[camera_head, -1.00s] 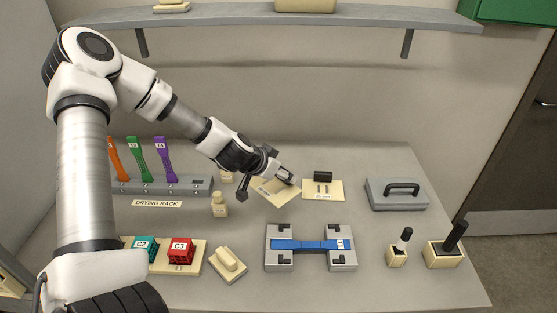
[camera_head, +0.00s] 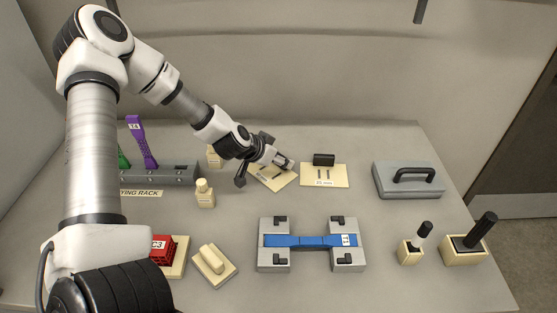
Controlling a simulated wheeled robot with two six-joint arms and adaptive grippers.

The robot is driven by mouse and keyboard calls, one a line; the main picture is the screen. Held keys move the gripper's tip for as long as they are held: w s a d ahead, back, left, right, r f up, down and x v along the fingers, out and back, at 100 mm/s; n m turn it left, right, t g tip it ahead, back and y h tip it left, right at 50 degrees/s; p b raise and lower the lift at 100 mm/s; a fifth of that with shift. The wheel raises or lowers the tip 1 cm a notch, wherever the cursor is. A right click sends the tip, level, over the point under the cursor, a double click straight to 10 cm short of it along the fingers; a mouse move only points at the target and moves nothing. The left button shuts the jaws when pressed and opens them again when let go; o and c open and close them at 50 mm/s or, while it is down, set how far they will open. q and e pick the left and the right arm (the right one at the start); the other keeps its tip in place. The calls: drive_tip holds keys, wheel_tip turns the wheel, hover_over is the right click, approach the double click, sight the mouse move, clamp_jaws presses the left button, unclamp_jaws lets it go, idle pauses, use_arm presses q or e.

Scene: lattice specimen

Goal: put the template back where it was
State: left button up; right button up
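A cream plate with printed marks (camera_head: 273,178) lies at the back middle of the bench, turned at an angle. My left gripper (camera_head: 283,162) is right over its upper edge and covers that part. I cannot tell if its fingers hold the plate, or if the plate is flat on the bench or slightly raised. A second cream plate (camera_head: 324,180), marked 25 mm, with two dark slots and a black block (camera_head: 323,159) at its back edge, lies just to the right. I cannot tell which plate is the template. My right gripper is out of view.
A grey fixture (camera_head: 345,258) holds a blue specimen (camera_head: 300,241) in front. A grey case (camera_head: 408,187) is at right. Small bottles (camera_head: 205,193), a cream block (camera_head: 212,262), brush holders (camera_head: 407,252) and a drying rack (camera_head: 170,177) stand around. Bare bench lies between the plates and fixture.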

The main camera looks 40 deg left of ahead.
use_arm(q)
drive_tip(key=shift+f, duration=0.1)
drive_tip(key=o, duration=1.2)
drive_tip(key=shift+o, duration=0.2)
drive_tip(key=shift+r, duration=0.2)
drive_tip(key=shift+s+r+p, duration=0.15)
drive_tip(key=shift+r+p, duration=0.2)
drive_tip(key=shift+p, duration=0.05)
drive_tip(key=p+v, duration=1.1)
drive_tip(key=p, duration=0.2)
drive_tip(key=shift+s, duration=0.3)
